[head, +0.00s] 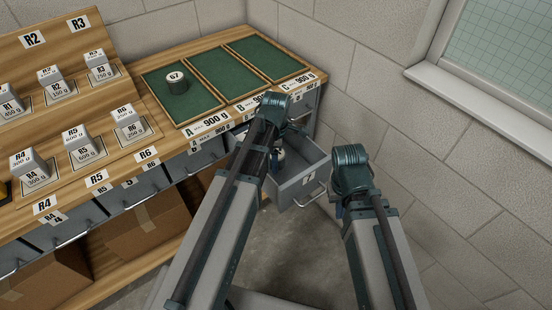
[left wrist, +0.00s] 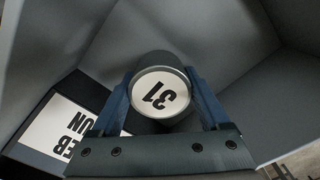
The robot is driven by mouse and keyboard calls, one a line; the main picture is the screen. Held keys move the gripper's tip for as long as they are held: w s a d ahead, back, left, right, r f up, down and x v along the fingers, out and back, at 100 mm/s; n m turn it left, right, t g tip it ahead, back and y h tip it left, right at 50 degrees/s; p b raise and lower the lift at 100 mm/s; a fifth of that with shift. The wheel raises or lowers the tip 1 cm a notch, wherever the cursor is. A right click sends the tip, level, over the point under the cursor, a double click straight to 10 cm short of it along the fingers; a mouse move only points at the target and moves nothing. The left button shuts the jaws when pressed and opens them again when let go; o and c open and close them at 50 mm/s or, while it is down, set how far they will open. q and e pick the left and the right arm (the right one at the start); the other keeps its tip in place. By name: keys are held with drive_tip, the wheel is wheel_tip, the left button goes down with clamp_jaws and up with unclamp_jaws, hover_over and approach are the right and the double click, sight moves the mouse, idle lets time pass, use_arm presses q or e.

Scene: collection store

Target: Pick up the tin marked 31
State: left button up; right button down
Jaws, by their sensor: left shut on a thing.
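The tin marked 31 (left wrist: 160,97) is a dark round tin with a white top label, seen in the left wrist view inside a grey drawer. My left gripper (left wrist: 160,76) is shut on it, one blue finger on each side. In the head view the left arm reaches down into the open drawer (head: 292,187), and its wrist hides most of what is there. My right gripper (head: 338,201) is right of the drawer, near its front handle; its jaws are too hidden to judge.
Another tin marked 67 (head: 176,82) stands on the left green tray (head: 203,101). Labelled grey blocks (head: 86,148) stand on the stepped shelf at left. A block wall is at right.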

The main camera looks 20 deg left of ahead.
use_arm(q)
drive_tip(key=shift+r, duration=0.1)
wheel_tip(320, 180, up, 10)
drive_tip(key=p, duration=1)
